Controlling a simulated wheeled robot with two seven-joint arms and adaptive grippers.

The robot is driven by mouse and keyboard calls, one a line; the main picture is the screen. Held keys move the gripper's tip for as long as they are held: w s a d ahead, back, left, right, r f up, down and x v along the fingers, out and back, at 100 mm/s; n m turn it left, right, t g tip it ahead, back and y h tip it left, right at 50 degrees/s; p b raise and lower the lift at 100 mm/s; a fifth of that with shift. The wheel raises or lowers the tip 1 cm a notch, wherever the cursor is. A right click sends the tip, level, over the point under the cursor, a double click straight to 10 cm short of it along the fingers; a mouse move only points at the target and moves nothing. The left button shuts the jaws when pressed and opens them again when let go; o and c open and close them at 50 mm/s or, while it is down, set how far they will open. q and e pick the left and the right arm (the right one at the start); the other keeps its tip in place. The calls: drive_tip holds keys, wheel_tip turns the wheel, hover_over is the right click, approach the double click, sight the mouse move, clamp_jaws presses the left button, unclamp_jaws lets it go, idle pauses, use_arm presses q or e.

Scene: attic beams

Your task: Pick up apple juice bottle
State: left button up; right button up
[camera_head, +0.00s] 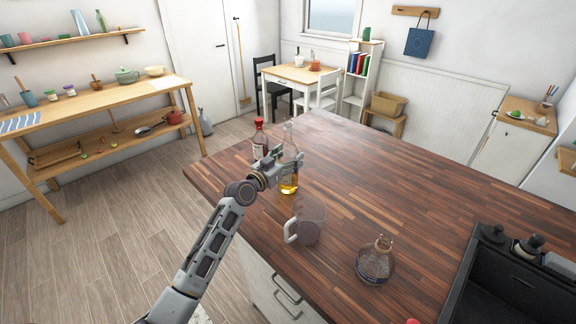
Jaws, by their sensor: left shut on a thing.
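A clear bottle with yellow liquid (289,183), which looks like the apple juice bottle, stands upright at the left part of the dark wooden counter (400,205). My left gripper (288,161) reaches in from the lower left and is shut on this bottle around its middle, hiding part of it. The clear neck shows above the fingers and the yellow liquid below them. A bottle with a red cap (259,138) stands just behind and to the left of the gripper, partly hidden by it.
A clear mug or jug (309,221) stands in front of the held bottle. A round glass vessel (376,262) is nearer the front edge. A black sink unit (515,285) with dark bottles is at the lower right. The counter's back right is clear.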

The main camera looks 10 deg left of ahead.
sight(286, 132)
use_arm(q)
drive_tip(key=shift+r, duration=5.15)
drive_tip(key=shift+w, duration=0.1)
